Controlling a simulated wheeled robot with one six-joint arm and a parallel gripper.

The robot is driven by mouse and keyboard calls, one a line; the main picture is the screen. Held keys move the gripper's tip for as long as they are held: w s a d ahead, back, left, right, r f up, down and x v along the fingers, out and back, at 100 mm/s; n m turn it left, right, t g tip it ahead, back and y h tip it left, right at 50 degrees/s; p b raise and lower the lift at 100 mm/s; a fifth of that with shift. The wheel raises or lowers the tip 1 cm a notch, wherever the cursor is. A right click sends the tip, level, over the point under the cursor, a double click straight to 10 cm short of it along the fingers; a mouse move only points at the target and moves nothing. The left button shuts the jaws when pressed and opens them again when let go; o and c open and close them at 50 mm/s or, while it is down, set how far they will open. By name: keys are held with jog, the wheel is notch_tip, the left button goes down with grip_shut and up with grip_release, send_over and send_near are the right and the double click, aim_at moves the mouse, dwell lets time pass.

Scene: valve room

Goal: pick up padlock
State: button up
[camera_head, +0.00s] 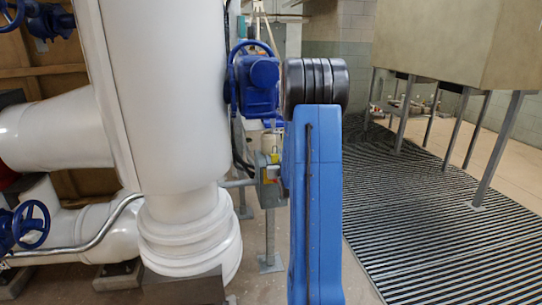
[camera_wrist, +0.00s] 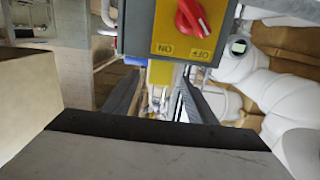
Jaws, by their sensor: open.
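No padlock can be made out for sure. In the wrist view, a small yellow block (camera_wrist: 160,72) shows at the edge of a grey switch box (camera_wrist: 137,28); it may be the padlock, but its shackle is not visible. The box has a yellow plate with a red rotary knob (camera_wrist: 193,16) and ON/OFF lettering that appears upside down. My gripper (camera_wrist: 160,98) is open, its dark fingers on either side of the view below the yellow block, with nothing seen held. In the head view, the switch box (camera_head: 269,191) is partly hidden behind my blue arm, which also hides my gripper.
A large white pipe (camera_head: 165,100) stands left of the switch box, with blue handwheels (camera_head: 30,222) farther left. A blue valve actuator (camera_head: 256,78) is above the box. A ribbed dark mat (camera_head: 440,230) and a tan tank on legs (camera_head: 470,40) are at right.

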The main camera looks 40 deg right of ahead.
jog(key=shift+w+d, duration=0.15)
jog(key=shift+w, duration=0.05)
jog(key=c, duration=1.2)
jog(key=shift+w+r, duration=0.1)
jog(key=shift+r, duration=0.2)
